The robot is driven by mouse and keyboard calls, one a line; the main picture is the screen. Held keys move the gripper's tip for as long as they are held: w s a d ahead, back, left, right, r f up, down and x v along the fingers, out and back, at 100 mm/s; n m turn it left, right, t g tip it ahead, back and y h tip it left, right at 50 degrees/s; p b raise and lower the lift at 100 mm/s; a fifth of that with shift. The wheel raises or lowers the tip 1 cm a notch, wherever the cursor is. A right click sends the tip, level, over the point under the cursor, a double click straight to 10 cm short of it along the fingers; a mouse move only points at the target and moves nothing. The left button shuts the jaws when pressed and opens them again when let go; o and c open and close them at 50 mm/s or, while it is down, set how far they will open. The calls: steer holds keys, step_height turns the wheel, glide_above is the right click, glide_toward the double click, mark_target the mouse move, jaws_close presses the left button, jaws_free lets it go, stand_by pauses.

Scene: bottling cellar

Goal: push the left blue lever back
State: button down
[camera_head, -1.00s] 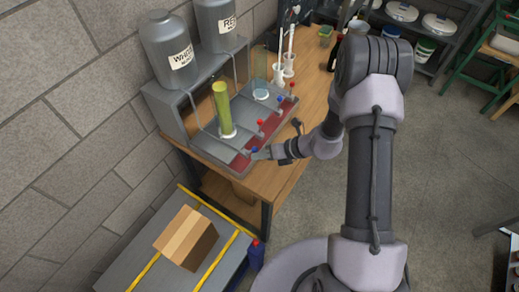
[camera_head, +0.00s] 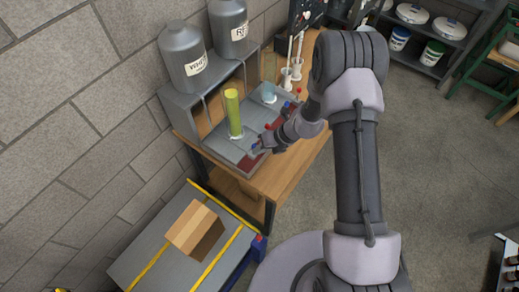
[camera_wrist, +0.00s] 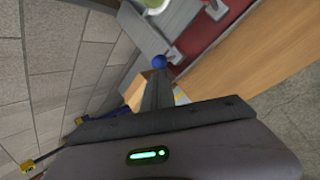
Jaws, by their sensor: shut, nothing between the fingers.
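The left blue lever's round knob (camera_head: 254,146) is at the near end of the filling station. In the wrist view the blue knob (camera_wrist: 159,61) sits just beyond my fingertips; I cannot tell whether they touch it. My gripper (camera_head: 260,150) is shut and empty, low over the front edge of the station, and in the wrist view its closed fingers (camera_wrist: 157,80) point at the knob. The lever's stem is mostly hidden. A tall bottle (camera_head: 233,115) with yellow-green liquid stands behind it.
A red-knobbed lever (camera_head: 268,127) is close to my wrist, and another blue lever (camera_head: 286,104) is farther along. A second, paler bottle (camera_head: 269,92) stands at the other position. A cardboard box (camera_head: 195,230) is on the grey bench in front. Bare wood (camera_head: 290,172) lies right of the station.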

steer(key=shift+r, duration=0.15)
steer(key=p+v, duration=0.3)
steer(key=v, duration=1.4)
steer(key=shift+r, duration=0.15)
steer(key=shift+d, duration=0.15)
